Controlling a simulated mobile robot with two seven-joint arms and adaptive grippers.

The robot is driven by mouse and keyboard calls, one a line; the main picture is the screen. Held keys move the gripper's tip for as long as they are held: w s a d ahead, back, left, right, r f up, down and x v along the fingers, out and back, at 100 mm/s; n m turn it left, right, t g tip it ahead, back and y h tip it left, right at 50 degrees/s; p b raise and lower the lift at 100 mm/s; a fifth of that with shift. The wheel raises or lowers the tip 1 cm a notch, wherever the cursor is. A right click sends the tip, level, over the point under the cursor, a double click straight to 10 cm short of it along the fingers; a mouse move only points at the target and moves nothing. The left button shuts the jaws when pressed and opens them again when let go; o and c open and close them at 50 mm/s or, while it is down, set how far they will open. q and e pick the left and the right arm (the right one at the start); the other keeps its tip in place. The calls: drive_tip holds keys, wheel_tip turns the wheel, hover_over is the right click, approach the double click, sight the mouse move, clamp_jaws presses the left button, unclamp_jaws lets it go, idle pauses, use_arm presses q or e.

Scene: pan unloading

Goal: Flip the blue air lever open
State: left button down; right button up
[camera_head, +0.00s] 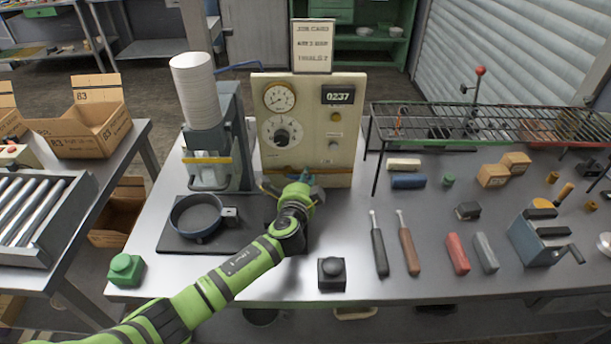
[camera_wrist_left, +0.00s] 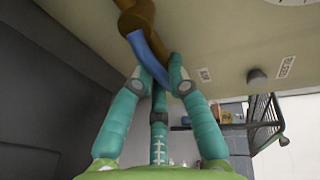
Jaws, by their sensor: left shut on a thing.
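The blue air lever (camera_wrist_left: 147,58) shows in the left wrist view, joined to a brown pipe fitting (camera_wrist_left: 137,17) on the cream panel. My left gripper (camera_wrist_left: 161,78) is shut on the lever, its teal fingers on either side of the lever's lower end. In the head view my left gripper (camera_head: 303,180) is at the foot of the cream control panel (camera_head: 345,140), and my green arm and wrist hide part of the lever area. My right gripper is not in view.
A press with a white cylinder (camera_head: 193,85) stands left of the panel. A pan (camera_head: 197,216) lies on a dark mat in front of it. A black button box (camera_head: 332,274) sits right of my forearm. A wire rack (camera_head: 480,118) and several tools occupy the table's right side.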

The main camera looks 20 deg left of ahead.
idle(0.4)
use_arm(q)
drive_tip(key=c, duration=1.5)
unclamp_jaws()
drive_tip(key=shift+o, duration=0.2)
drive_tip(key=shift+s, duration=0.1)
drive_tip(key=v, duration=1.2)
